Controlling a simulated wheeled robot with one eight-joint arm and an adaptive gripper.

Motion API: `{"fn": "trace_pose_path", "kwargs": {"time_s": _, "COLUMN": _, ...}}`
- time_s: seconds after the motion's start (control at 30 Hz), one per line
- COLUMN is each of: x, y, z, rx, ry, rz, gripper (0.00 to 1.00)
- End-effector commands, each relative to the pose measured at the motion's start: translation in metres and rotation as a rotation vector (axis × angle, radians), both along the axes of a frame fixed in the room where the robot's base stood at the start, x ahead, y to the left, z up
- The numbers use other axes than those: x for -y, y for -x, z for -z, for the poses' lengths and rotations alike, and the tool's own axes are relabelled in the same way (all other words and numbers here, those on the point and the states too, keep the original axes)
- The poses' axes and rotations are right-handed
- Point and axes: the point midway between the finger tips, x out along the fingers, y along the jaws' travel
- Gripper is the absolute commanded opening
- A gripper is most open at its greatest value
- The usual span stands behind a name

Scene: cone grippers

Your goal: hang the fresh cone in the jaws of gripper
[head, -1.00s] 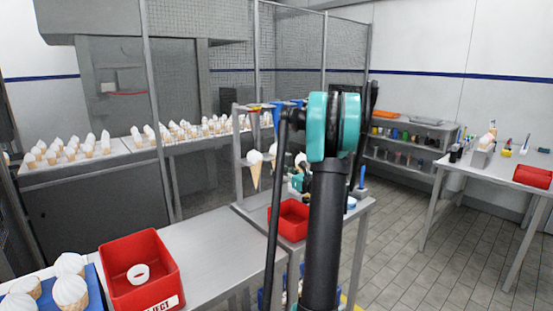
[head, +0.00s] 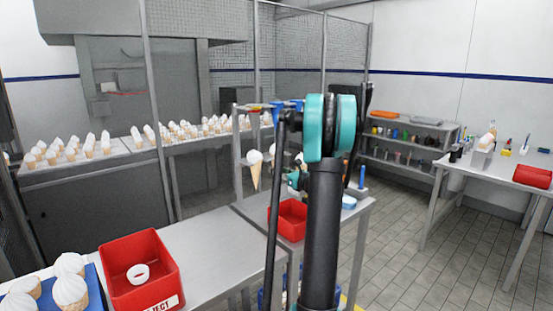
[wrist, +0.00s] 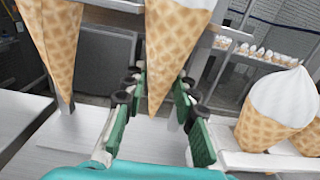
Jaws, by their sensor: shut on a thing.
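In the wrist view a waffle cone (wrist: 172,55) points tip down between the green pads of my gripper (wrist: 157,115). The gripper is shut on it, and its top is out of frame. In the head view a cone with a white top (head: 254,170) hangs tip down at the grey rack (head: 239,150). The rack has orange (head: 255,109) and blue parts along its top. My arm hides much of the rack and my gripper there. Which jaws are empty cannot be told.
A cone with a white top (wrist: 283,98) is close to the right finger in the wrist view. A red bin (head: 292,219) stands on the rack's table. Another red bin (head: 168,262) holds a white ring, beside a blue tray of cones. The bench between is clear.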

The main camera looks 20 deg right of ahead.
Motion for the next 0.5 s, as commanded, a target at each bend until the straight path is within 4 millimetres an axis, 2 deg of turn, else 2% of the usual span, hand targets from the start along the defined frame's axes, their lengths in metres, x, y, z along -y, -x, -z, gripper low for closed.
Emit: {"fn": "trace_pose_path", "kwargs": {"time_s": 0.5, "x": -0.0001, "y": 0.0001, "z": -0.0084, "rx": 0.000, "ry": 0.000, "rz": 0.000, "gripper": 0.13}}
